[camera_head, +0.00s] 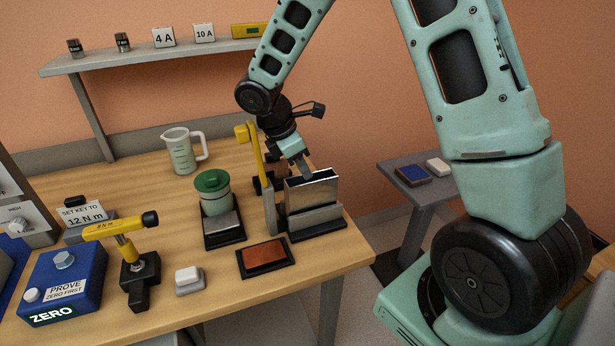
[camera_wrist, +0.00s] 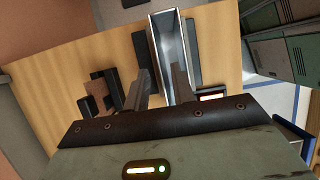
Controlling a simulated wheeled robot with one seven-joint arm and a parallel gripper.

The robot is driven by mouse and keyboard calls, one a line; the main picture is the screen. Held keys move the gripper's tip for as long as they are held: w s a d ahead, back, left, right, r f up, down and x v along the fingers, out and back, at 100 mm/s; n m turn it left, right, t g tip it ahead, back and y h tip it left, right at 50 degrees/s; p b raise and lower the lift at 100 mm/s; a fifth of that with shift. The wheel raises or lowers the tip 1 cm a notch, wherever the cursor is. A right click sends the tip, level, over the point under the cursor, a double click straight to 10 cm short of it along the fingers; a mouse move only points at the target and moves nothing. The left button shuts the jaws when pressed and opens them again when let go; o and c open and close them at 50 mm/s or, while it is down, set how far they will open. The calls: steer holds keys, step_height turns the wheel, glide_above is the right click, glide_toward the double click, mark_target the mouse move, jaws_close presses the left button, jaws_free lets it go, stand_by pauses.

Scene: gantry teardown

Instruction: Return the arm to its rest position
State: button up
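My gripper (camera_head: 304,168) is at the end of my arm, which reaches down over the right part of the wooden bench. In the head view it is just above the upright shiny metal piece (camera_head: 318,190) in a grey holder. In the wrist view the two fingers (camera_wrist: 163,84) stand apart, with a visible gap and nothing clearly held between them. The metal piece shows there as an open-topped trough (camera_wrist: 172,38). The right finger overlaps the trough and the left finger is beside it. Whether either finger touches it cannot be told.
A yellow-topped post (camera_head: 251,150) stands close left of my gripper. A green-lidded jar (camera_head: 213,196), a jug (camera_head: 183,152), a copper-coloured pad (camera_head: 264,257) and a yellow-handled tool (camera_head: 118,228) are on the bench (camera_head: 225,300). A shelf (camera_head: 150,58) is behind; a side table (camera_head: 437,188) is right.

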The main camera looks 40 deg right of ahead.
steer(key=shift+a+r, duration=0.15)
steer(key=shift+r, duration=0.25)
steer(key=s+a+r+m+t+y, duration=0.3)
steer(key=s+r+m+t+y, duration=0.1)
steer(key=s+m, duration=0.85)
steer(key=s+a+r+n+g, duration=0.1)
steer(key=s+a+n, duration=0.1)
steer(key=s+a, duration=0.4)
steer(key=s+a+r+n+g+y, duration=0.1)
steer(key=s+a+n, duration=0.2)
steer(key=a, duration=0.9)
steer(key=s, duration=0.3)
steer(key=shift+s+a+r+g, duration=0.2)
steer(key=shift+s+a+g, duration=0.05)
steer(key=shift+a+g, duration=0.15)
steer(key=shift+n, duration=0.25)
